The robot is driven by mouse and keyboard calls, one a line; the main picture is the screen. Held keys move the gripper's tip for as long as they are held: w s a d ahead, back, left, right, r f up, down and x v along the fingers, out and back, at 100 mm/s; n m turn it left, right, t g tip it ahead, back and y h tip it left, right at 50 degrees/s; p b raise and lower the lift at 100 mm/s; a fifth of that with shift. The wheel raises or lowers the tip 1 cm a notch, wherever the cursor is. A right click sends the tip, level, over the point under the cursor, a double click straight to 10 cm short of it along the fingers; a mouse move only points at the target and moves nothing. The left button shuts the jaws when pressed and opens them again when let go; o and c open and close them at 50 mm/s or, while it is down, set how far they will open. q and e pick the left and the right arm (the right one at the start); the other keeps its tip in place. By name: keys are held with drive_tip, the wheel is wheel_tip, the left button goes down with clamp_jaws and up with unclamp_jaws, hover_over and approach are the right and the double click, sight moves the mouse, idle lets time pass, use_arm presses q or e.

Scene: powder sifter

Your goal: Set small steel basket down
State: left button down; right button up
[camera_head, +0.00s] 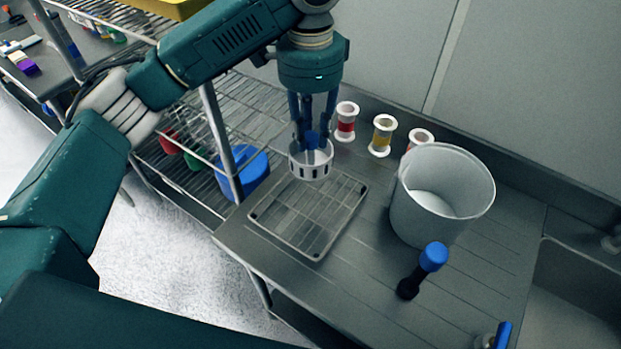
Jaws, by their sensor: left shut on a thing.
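The small steel basket (311,167) is a round, slotted cup with a blue part (312,141) standing up inside it. My left gripper (313,138) points straight down and is shut on the basket, its fingers reaching to the blue part and the rim. The basket appears over the far end of a wire rack (340,225) lying on the steel counter. I cannot tell whether the basket touches the rack or hangs just above it. My right gripper is out of view.
A grey-white bucket (408,212) stands right of the rack, with a blue-topped black tool (433,257) in front. Several spools, one with red (346,122), line the back wall. A sink (575,300) lies right. Wire shelving (215,150) with a blue container (252,168) stands left.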

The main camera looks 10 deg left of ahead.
sight(311, 164)
use_arm(q)
wheel_tip(311, 164, down, 8)
drive_tip(key=shift+f+p, duration=0.2)
drive_tip(key=shift+p, duration=0.55)
wheel_tip(311, 164, down, 5)
drive_tip(key=shift+r+p, duration=0.15)
drive_tip(key=shift+p, duration=0.3)
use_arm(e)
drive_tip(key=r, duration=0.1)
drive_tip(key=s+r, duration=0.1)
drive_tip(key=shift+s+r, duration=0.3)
use_arm(q)
drive_tip(key=c, duration=1.5)
unclamp_jaws()
drive_tip(key=shift+o, duration=0.2)
